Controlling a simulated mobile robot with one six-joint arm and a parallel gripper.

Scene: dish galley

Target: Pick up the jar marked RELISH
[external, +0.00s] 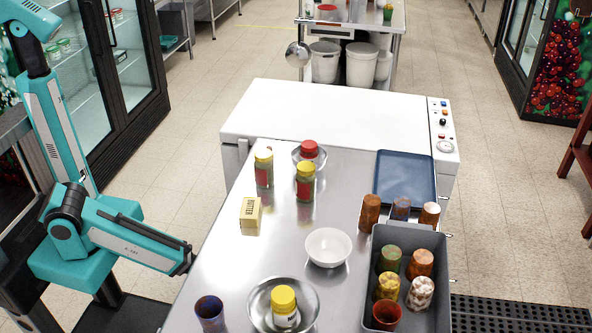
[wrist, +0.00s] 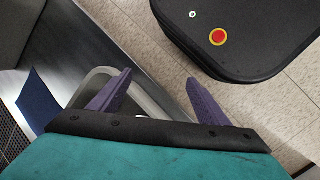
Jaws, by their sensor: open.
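A third yellow-lidded jar (external: 285,308) sits in a wide metal bowl (external: 257,310) at the front. The lettering on the jars is too small to read, so I cannot tell which is marked RELISH. My gripper (wrist: 159,78) shows in the wrist view with its two purple fingers apart and nothing between them. No jar shows in the wrist view.
A yellow block (external: 250,214) and a white bowl (external: 328,247) stand mid-table. A grey bin (external: 440,270) with several cups is at the right, cups behind it and a blue tray (external: 405,178) beyond. A dark cup (external: 210,312) stands at the front left edge.

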